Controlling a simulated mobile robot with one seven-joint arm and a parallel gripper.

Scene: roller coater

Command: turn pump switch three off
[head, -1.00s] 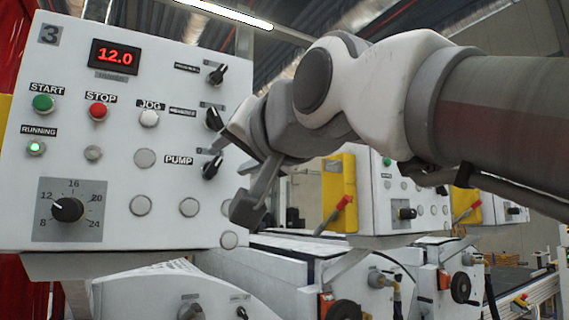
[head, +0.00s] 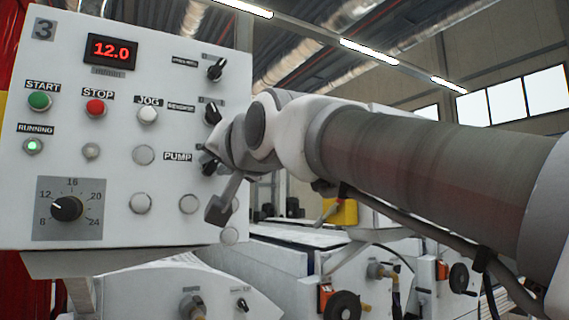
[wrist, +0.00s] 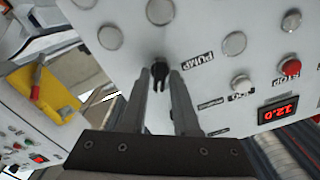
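The panel of unit 3 (head: 130,225) carries a black PUMP switch knob (head: 209,167) to the right of its PUMP label. In the head view my gripper is at this knob, and my wrist hides much of both. In the wrist view the knob (wrist: 159,68) sits between the fingertips of my gripper (wrist: 160,76). The fingers are apart, one on each side of the knob. Contact with the knob cannot be made out. The knob's exact angle is hard to tell.
Two similar black knobs (head: 216,69) (head: 213,113) are above the pump switch. A green RUNNING light (head: 33,146) is lit and the display (head: 110,52) reads 12.0. Blank round caps (head: 189,204) sit below. Other machines with a yellow box (wrist: 44,92) stand beyond the panel.

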